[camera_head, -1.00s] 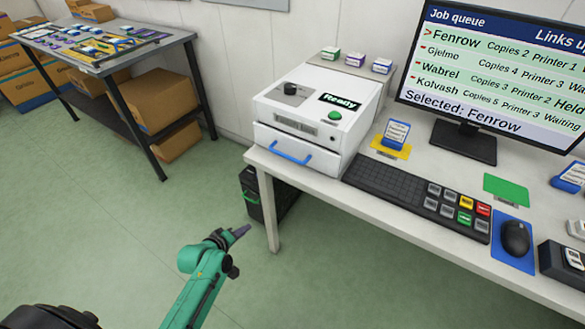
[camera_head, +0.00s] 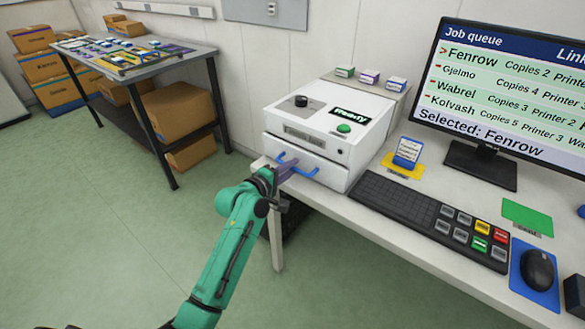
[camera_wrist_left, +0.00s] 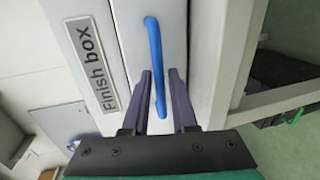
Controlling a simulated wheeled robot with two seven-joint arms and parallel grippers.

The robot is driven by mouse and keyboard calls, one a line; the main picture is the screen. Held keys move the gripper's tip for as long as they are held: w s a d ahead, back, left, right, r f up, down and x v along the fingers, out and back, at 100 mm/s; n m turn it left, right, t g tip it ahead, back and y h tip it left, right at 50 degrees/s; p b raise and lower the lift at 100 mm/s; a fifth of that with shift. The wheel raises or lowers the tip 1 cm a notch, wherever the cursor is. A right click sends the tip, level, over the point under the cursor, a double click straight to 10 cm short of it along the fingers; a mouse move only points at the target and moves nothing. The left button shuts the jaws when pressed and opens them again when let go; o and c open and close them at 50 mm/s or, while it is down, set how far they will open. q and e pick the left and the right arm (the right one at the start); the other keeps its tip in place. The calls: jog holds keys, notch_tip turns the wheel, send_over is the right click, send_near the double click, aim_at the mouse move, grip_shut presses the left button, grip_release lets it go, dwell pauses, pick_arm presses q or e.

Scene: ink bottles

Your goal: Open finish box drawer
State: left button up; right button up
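The white finish box (camera_head: 318,135) stands on the desk, with a black knob, a green button and a "Ready" label on top. Its drawer (camera_head: 325,172) looks shut and has a blue bar handle (camera_head: 310,172) on the front. In the left wrist view the blue handle (camera_wrist_left: 156,70) runs lengthwise beside a "Finish box" label (camera_wrist_left: 91,65). My left gripper (camera_head: 288,168) is at the handle; in the wrist view its two dark fingers (camera_wrist_left: 161,98) are apart, with the handle's near end between them. I see no clear contact. My right gripper is not in view.
The desk (camera_head: 395,235) holds a keyboard (camera_head: 405,208), a monitor (camera_head: 510,90), a mouse (camera_head: 538,268) and a blue-white bottle on a yellow mat (camera_head: 402,166). A side table (camera_head: 140,62) with boxes is at left. The floor before the drawer is clear.

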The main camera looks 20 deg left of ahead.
pick_arm(q)
jog(key=shift+w+d+f, duration=0.1)
jog(key=shift+w+d, duration=0.05)
jog(key=shift+w, duration=0.25)
jog(key=shift+s, duration=0.1)
grip_shut()
dwell(1.1)
